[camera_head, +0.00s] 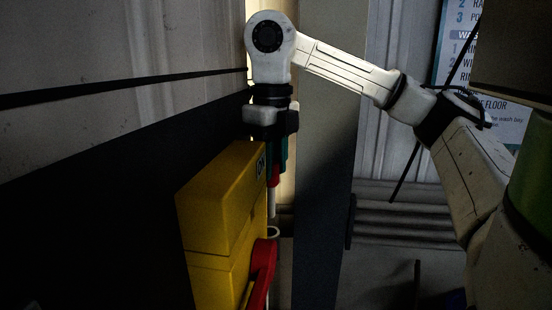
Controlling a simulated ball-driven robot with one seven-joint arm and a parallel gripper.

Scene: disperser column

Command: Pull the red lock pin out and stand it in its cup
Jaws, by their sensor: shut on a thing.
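My gripper (275,165) hangs down at the right side of the yellow box, its teal fingers partly hidden behind the box's top corner. It is shut on the red lock pin (274,180). The pin's red part shows below the fingers, and a pale shaft (271,205) points straight down from it. Just below the shaft's end is a small pale ring (272,232) beside the box. I cannot tell whether this ring is the cup's rim, or whether the shaft touches it.
The yellow box (215,215) stands close to the left of my gripper. A red handle (263,272) sticks out from its lower right side. A dark panel (90,220) fills the left. A sign (505,120) hangs at the upper right. Pale ribbed wall lies behind.

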